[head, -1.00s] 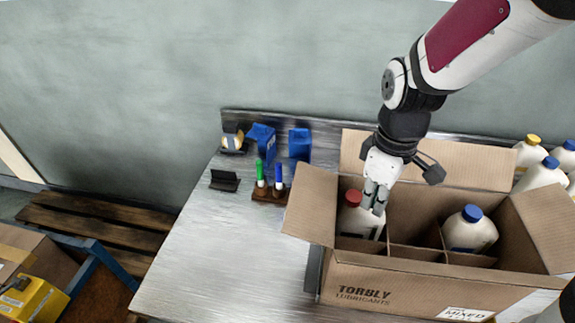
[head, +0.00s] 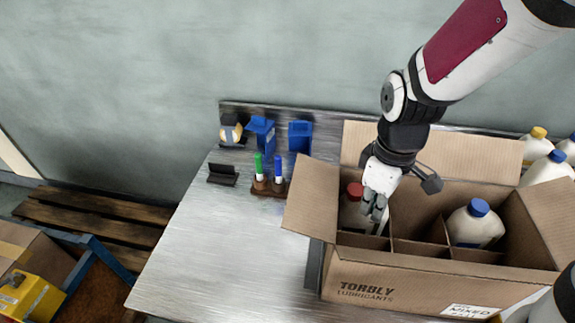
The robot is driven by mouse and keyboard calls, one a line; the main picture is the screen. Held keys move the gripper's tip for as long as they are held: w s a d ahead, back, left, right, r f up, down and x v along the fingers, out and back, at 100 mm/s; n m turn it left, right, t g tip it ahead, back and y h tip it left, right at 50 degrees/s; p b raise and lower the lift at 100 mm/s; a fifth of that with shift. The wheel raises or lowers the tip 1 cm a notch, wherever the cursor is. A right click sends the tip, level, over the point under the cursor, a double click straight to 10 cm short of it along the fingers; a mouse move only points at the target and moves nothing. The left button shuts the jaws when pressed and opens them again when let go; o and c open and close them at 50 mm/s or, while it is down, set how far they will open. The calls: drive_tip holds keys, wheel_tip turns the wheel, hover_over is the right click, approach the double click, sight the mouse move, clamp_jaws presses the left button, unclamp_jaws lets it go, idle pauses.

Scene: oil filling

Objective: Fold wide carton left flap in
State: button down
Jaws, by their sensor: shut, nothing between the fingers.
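The wide carton (head: 400,290) is open on the bench, with "TORBLY LUBRICANTS" printed on its front. Its left flap (head: 311,198) stands up and leans outward to the left. The back flap (head: 460,153) stands up, and the right flap (head: 548,212) leans outward. A red-capped bottle (head: 352,208) sits in the left compartment and a blue-capped bottle (head: 474,226) sits further right, between cardboard dividers. My gripper (head: 374,216) is shut and empty, pointing down over the left part of the carton. It partly hides the red-capped bottle and is apart from the left flap.
A marker holder (head: 268,188) with a green and a blue marker, blue boxes (head: 300,138), a tape roll (head: 230,130) and a black stand (head: 222,175) are on the bench, left of the carton. More bottles (head: 550,165) stand behind right. The bench's left front (head: 220,250) is clear.

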idle(0.3)
wheel_tip(320, 180, up, 11)
drive_tip(key=p, duration=0.6)
drive_tip(key=shift+p, duration=0.35)
